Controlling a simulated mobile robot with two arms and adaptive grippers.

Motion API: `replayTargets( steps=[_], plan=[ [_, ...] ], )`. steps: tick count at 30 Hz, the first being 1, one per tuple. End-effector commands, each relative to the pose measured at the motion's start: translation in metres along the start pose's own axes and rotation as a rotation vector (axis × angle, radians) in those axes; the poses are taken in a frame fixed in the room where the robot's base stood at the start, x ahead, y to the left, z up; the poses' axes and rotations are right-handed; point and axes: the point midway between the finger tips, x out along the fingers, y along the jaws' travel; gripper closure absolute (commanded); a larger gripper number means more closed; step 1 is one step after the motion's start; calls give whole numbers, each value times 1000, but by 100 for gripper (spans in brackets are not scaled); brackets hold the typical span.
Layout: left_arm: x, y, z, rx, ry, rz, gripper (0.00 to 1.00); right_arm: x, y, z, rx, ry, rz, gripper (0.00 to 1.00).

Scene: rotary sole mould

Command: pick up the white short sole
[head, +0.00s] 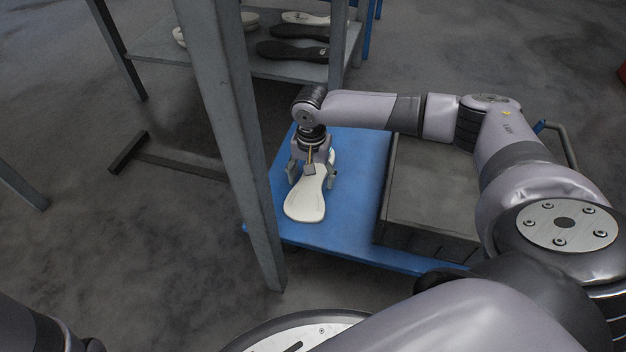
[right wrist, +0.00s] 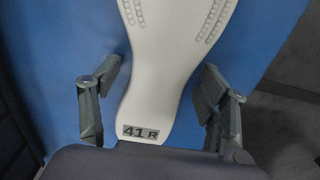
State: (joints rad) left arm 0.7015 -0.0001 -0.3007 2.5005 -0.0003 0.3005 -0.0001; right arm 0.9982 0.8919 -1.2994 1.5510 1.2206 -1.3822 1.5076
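A white sole (head: 305,205) lies on the blue cart top (head: 345,228), with its broad end toward the bottom of the head view. My right gripper (head: 311,178) is over its narrower part, with a finger on each side. In the right wrist view the sole (right wrist: 165,60) bears a "41 R" label and runs between the fingers of the open gripper (right wrist: 160,88). Gaps show between both fingers and the sole. The far end of the sole is partly hidden by the gripper in the head view. My left gripper is not in view.
A grey box (head: 430,190) stands on the cart, right of the sole. A grey table leg (head: 240,150) rises close at the left. A shelf (head: 300,72) behind holds dark soles (head: 292,50) and white soles (head: 305,18). Floor shows at the left.

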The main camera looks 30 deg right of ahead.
Motion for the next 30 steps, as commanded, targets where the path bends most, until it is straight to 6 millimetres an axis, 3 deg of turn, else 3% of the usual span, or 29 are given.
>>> replayTargets(
  steps=[18, 30],
  plan=[
    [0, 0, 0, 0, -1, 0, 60, 1, 1, 0, 0, 0, 3, 75],
    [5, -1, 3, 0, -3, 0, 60, -6, 1, 0, 0, 0, 2, 76]
  ],
)
